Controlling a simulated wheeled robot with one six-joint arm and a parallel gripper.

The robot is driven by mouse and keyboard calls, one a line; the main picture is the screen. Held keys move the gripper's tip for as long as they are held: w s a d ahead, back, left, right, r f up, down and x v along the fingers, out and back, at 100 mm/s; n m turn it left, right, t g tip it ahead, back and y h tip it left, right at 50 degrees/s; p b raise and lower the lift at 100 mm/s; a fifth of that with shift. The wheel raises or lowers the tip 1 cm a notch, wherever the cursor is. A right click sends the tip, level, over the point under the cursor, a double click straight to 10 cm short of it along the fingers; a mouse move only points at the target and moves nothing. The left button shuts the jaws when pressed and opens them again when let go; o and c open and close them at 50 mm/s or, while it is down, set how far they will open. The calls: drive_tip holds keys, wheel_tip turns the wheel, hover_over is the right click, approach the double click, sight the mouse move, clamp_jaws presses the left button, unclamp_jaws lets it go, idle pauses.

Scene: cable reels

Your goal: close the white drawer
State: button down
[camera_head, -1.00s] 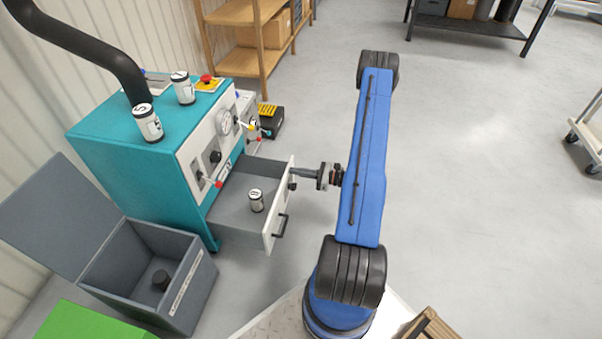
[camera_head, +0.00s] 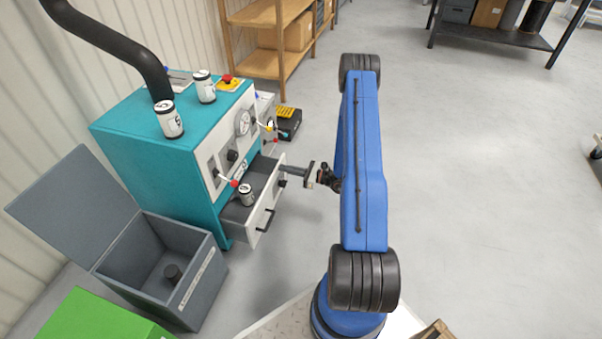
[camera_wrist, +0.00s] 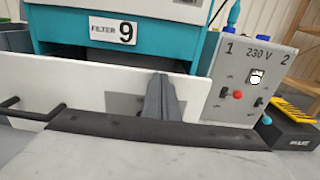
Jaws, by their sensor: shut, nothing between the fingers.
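The white drawer (camera_head: 265,213) sticks out partly from the teal cabinet (camera_head: 150,150), with a dark handle on its front. In the wrist view the closed fingers (camera_wrist: 160,98) overlap the white front (camera_wrist: 95,88), with the handle (camera_wrist: 30,112) off to the left. Exact contact is hard to tell.
A grey open bin (camera_head: 170,265) stands left of the drawer, holding a dark piece. A 230 V box (camera_wrist: 250,85) and a black-yellow case (camera_head: 287,122) sit beyond it. Two canisters stand on the cabinet top.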

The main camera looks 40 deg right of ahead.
drive_tip(key=x, duration=1.1)
drive_tip(key=shift+w+a, duration=0.2)
drive_tip(key=shift+w, duration=0.05)
drive_tip(key=shift+w+r, duration=0.1)
drive_tip(key=shift+r, duration=0.05)
drive_tip(key=v, duration=1.4)
drive_tip(key=shift+s+d, duration=0.2)
drive_tip(key=shift+s, duration=0.05)
